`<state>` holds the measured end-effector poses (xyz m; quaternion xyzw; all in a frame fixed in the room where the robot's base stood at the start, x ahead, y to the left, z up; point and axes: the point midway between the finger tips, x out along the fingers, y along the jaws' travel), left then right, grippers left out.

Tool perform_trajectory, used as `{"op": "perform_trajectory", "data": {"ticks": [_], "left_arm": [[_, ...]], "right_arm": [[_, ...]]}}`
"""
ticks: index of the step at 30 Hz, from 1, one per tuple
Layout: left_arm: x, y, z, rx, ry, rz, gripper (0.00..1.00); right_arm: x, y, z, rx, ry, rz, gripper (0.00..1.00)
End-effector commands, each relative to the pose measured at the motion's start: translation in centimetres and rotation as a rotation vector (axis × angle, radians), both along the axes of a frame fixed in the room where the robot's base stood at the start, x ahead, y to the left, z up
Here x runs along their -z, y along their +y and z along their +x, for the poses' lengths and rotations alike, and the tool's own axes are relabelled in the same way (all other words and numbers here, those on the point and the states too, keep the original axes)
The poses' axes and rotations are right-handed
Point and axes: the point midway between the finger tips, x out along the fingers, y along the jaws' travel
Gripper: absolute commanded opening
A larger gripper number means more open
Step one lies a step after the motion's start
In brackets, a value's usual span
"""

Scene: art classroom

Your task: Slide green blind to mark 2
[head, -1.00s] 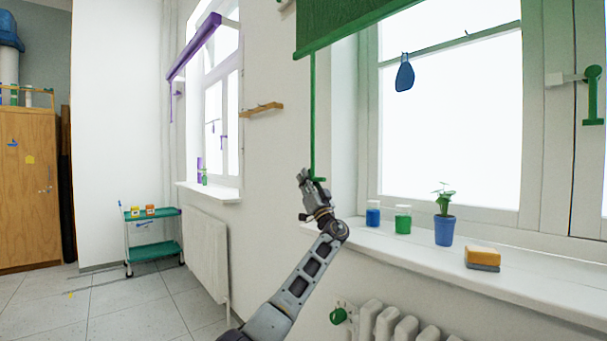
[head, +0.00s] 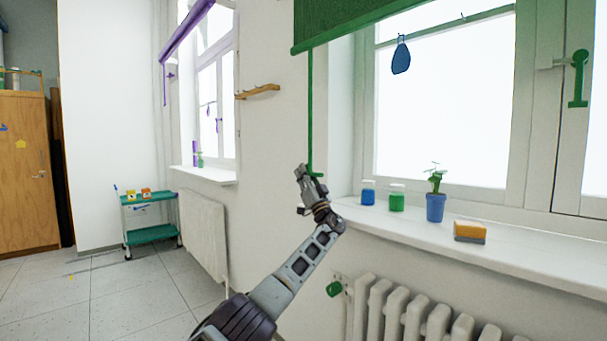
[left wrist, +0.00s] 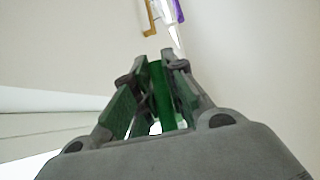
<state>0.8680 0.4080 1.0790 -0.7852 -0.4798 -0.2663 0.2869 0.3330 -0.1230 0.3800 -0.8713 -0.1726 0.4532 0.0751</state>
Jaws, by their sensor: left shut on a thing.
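The green blind (head: 350,22) hangs partly lowered over the top of the near window. A thin green pull (head: 310,110) hangs from its left end, down the white wall beside the window. My left gripper (head: 304,172) is at the pull's lower end, where a small green foot (head: 317,175) sticks out to the right. In the left wrist view the fingers (left wrist: 155,95) are shut around a green bar (left wrist: 158,88). I cannot make out any numbered mark. My right gripper is not in view.
The sill holds a blue jar (head: 368,193), a green jar (head: 397,198), a potted plant (head: 436,205) and a sponge (head: 470,231). Below are a radiator (head: 400,312) and a green valve knob (head: 334,289). A purple blind (head: 187,28) hangs at the far window.

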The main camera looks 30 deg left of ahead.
Motion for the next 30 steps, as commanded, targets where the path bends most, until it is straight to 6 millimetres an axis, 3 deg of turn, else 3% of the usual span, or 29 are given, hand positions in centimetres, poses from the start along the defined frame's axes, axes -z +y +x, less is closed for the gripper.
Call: {"op": "perform_trajectory", "data": {"ticks": [7, 8, 13, 30], "left_arm": [[0.09, -0.06, 0.01, -0.001, 0.001, -0.001, 0.0], [0.08, -0.05, 0.02, 0.0, 0.002, 0.0, 0.16], [0.04, -0.04, 0.01, 0.0, 0.001, 0.001, 0.35], [0.39, -0.3, -0.18, -0.001, 0.001, 0.0, 0.35]], "right_arm": [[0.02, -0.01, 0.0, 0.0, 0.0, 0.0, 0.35], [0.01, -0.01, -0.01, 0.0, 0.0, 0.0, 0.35], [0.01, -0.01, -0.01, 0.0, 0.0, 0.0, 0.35], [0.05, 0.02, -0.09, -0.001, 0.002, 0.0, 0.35]]}}
